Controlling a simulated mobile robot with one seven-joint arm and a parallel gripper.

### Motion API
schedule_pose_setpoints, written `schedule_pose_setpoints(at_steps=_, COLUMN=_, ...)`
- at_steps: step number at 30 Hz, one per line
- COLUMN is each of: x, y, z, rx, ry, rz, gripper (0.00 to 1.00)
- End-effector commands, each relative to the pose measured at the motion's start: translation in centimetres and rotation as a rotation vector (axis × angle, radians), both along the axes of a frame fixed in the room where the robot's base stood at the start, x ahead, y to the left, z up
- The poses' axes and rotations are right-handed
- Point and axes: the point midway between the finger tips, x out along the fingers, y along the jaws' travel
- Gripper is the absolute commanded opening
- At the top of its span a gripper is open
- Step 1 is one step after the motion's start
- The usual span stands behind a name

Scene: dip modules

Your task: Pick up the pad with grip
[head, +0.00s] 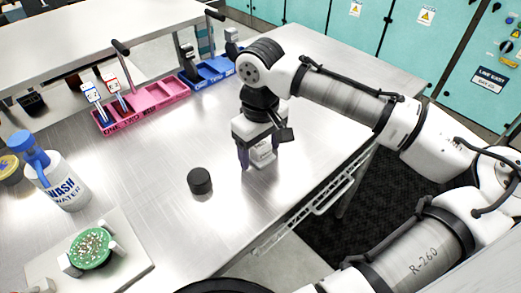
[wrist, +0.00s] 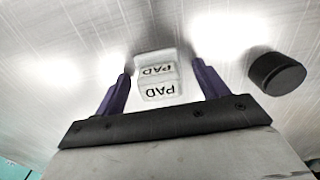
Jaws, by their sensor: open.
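The pad (wrist: 158,76) is a small white block with the word PAD on two faces. It stands on the metal table between the two purple fingers of my gripper (wrist: 165,80) in the wrist view. The fingers are apart, with a gap on each side of the pad. In the head view the pad (head: 262,158) shows just below my gripper (head: 256,155), partly hidden by it.
A black round cylinder (head: 199,181) stands to the left of the pad; it also shows in the wrist view (wrist: 277,74). Pink (head: 160,104) and blue (head: 212,73) trays lie at the back. A wash bottle (head: 60,180) and a green circuit board (head: 91,247) are at the left.

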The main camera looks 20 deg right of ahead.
Motion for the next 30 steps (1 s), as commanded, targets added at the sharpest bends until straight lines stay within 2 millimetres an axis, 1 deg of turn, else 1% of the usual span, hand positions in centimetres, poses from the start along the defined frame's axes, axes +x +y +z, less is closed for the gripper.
schedule_pose_setpoints(at_steps=5, x=0.0, y=0.0, z=0.0, rx=-0.001, ry=0.000, rz=0.000, gripper=0.73)
schedule_pose_setpoints(at_steps=16, x=0.0, y=0.0, z=0.0, rx=-0.001, ry=0.000, rz=0.000, gripper=0.24)
schedule_pose_setpoints(at_steps=25, x=0.0, y=0.0, z=0.3, rx=-0.001, ry=0.000, rz=0.000, gripper=0.24)
schedule_pose_setpoints(at_steps=28, x=0.1, y=0.0, z=0.9, rx=-0.002, ry=-0.002, rz=-0.001, gripper=0.24)
schedule_pose_setpoints(at_steps=30, x=0.1, y=0.0, z=1.7, rx=-0.002, ry=-0.003, rz=-0.001, gripper=0.24)
